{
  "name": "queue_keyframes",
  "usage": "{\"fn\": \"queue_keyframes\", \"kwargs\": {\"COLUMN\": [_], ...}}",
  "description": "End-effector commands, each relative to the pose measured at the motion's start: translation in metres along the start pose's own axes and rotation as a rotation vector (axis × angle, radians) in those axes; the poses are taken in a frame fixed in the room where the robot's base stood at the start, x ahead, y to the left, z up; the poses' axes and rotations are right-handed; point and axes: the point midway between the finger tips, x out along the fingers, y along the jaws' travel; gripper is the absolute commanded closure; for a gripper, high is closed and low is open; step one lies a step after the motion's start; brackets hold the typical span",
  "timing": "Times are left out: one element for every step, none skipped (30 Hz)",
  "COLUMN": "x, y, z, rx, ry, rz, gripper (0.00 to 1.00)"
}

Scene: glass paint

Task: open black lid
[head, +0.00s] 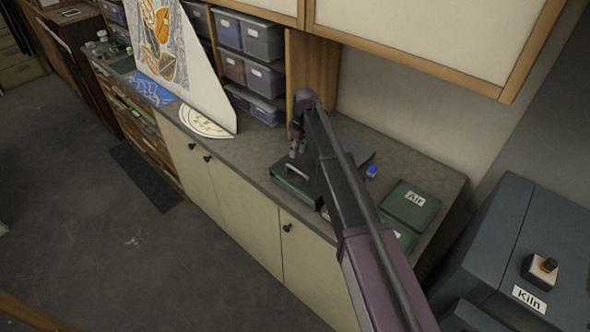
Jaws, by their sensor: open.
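The black lid (338,153) is a dark flat panel on the countertop, partly hidden behind my arm. A pale bar handle (297,171) stands at its left front, and a green edge (291,188) shows beneath. The lid looks tilted, with its right rear corner raised, but my arm hides much of it. My gripper (297,150) is small in the view, open, and just above and behind the handle. I cannot tell whether it touches the lid.
A blue-topped object (371,172) and a green box marked "Air" (410,205) are right of the lid. The dark kiln (545,235) stands at the far right. Drawers (249,37) and a leaning patterned panel (180,60) are behind left.

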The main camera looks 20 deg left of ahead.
Motion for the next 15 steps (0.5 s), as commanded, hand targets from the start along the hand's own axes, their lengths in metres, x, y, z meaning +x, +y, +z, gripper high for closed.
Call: {"fn": "queue_keyframes", "kwargs": {"x": [0.008,0.011,0.014,0.016,0.018,0.022,0.024,0.026,0.029,0.032,0.034,0.037,0.040,0.042,0.045], "y": [0.001,0.001,0.001,0.001,0.001,0.001,0.001,0.001,0.001,0.001,0.001,0.001,0.001,0.001,0.001], "z": [0.000,0.000,0.000,0.000,0.000,0.000,0.000,0.000,0.000,0.000,0.000,0.001,0.001,0.001,0.001], "rx": [0.000,0.000,0.000,0.000,0.000,0.000,0.000,0.000,0.000,0.000,0.001,0.001,0.001,0.001,0.001], "ry": [0.000,0.000,0.000,0.000,0.000,0.000,0.000,0.000,0.000,0.000,0.000,0.000,0.000,0.000,0.000], "rz": [0.000,0.000,0.000,0.000,0.000,0.000,0.000,0.000,0.000,0.000,0.000,0.000,0.000,0.000,0.000], "gripper": [0.49,0.49,0.49,0.49,0.49,0.49,0.49,0.49,0.49,0.49,0.49,0.49,0.49,0.49,0.49]}}
